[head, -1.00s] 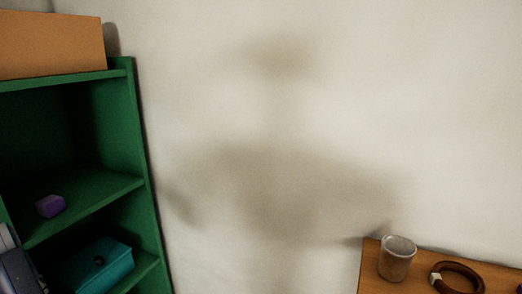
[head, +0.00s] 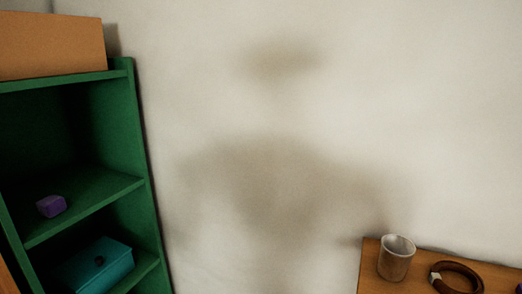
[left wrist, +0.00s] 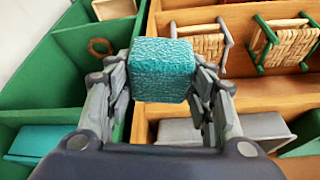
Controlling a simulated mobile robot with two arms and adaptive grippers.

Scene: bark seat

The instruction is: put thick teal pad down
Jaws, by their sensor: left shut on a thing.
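The thick teal pad (left wrist: 162,70) is a chunky block with a rough, pebbled surface. In the left wrist view my left gripper (left wrist: 160,80) is shut on it, one finger against each side. The pad hangs in front of a green shelf unit and an orange-brown wooden shelf unit, and its far side is hidden. I cannot tell whether it touches any surface. Neither the pad nor my left gripper shows in the head view. My right gripper is in neither view.
The green shelf unit (head: 142,150) holds a purple block (head: 51,206) and a teal box (head: 97,265). The wooden unit (left wrist: 240,88) holds woven-seat pieces (left wrist: 195,45) and a grey box (left wrist: 178,131). A cup (head: 396,260) and brown ring (head: 458,277) sit on a table.

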